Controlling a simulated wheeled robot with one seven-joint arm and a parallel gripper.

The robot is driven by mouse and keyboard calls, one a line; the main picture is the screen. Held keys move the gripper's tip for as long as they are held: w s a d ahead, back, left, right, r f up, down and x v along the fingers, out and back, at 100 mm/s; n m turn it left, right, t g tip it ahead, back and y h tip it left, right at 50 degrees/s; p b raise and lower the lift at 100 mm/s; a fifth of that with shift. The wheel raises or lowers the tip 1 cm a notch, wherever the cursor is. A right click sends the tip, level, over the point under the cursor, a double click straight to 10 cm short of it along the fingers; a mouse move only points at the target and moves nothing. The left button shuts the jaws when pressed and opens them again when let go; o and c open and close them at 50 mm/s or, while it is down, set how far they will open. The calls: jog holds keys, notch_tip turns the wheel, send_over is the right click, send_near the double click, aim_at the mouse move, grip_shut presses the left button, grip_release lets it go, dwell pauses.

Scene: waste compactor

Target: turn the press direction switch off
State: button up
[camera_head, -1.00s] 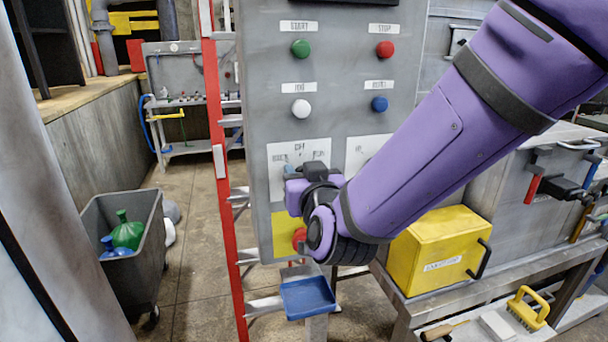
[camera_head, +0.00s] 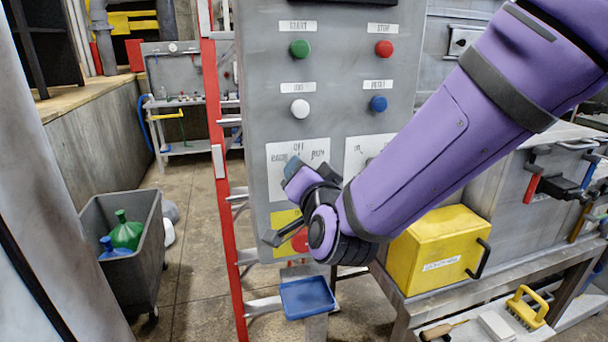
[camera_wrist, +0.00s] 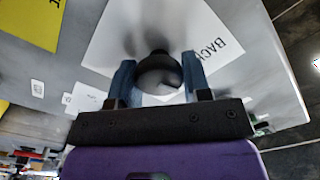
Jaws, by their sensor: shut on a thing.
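The press direction switch is a round black knob (camera_wrist: 159,70) on a white label plate (camera_head: 318,153) on the grey control panel (camera_head: 345,70). The plate reads OFF at top, with BACK at its left and what looks like RUN at its right. My gripper (camera_wrist: 158,78) is shut on the knob, with one blue finger on each side of it in the wrist view. In the head view my gripper (camera_head: 291,168) is rolled at a slant and hides the knob, so I cannot tell where its pointer stands.
Green (camera_head: 300,48), red (camera_head: 384,48), white (camera_head: 300,109) and blue (camera_head: 379,104) buttons sit above. A red button (camera_head: 300,240) on yellow is just below my wrist. A red-railed ladder (camera_head: 219,150) stands left of the panel; a yellow box (camera_head: 435,250) is at right.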

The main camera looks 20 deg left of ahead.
jog(key=shift+m, duration=0.8)
jog(key=shift+f, duration=0.1)
jog(key=o, duration=0.9)
jog(key=shift+s, duration=0.1)
jog(key=v, duration=1)
jog(key=shift+s+d, duration=0.2)
jog(key=shift+s, duration=0.05)
jog(key=shift+w, duration=0.1)
